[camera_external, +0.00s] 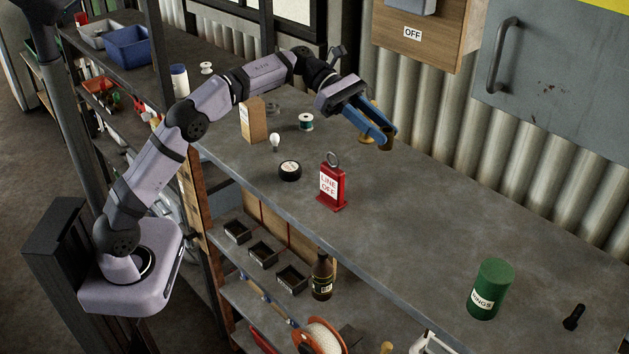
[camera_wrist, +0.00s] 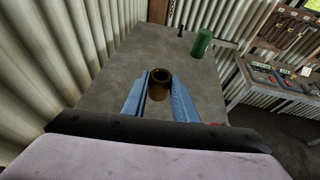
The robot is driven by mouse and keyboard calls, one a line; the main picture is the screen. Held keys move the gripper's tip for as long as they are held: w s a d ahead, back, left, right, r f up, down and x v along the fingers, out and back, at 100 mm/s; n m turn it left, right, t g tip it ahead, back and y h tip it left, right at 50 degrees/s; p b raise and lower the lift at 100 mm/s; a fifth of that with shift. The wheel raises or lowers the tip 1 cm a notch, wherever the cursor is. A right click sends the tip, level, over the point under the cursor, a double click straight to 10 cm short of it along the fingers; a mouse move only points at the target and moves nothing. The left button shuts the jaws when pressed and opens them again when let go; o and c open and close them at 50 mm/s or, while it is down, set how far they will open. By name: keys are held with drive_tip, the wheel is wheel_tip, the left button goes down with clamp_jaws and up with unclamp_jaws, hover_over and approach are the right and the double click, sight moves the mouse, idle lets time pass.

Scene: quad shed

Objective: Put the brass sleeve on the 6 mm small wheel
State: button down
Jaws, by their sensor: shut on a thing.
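My gripper (camera_external: 384,131) is raised above the far side of the workbench, near the corrugated wall. Its blue fingers are shut on the brass sleeve (camera_wrist: 159,94), a short brown-gold tube with a dark open bore, held between the fingertips in the wrist view. In the external view the fingers partly hide the sleeve (camera_external: 388,146), and it looks clear of the bench. I cannot make out a wheel marked 6 mm. A round black piece with a pale, marked top (camera_external: 290,171) lies on the bench, but its label is too small to read.
A red "LINE OFF" tag block (camera_external: 332,187) stands near the bench's front edge. A green can (camera_external: 490,288) stands at the right. The bench (camera_external: 430,220) between is clear.

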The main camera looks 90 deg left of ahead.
drive_tip(key=s+a+r+n+t+y+b, duration=0.25)
drive_tip(key=s+a, duration=0.25)
drive_tip(key=s, duration=0.7)
drive_tip(key=n+y+b, duration=0.1)
drive_tip(key=n+y, duration=0.2)
drive_tip(key=y, duration=0.1)
hover_over(282, 165)
drive_tip(key=f, duration=0.2)
drive_tip(key=shift+h, duration=0.25)
drive_tip(key=shift+f+p, duration=0.5)
drive_tip(key=shift+f, duration=4.3)
drive_tip(key=shift+f, duration=0.1)
drive_tip(key=shift+f, duration=0.1)
drive_tip(key=c, duration=1.4)
unclamp_jaws()
drive_tip(key=shift+c, duration=0.2)
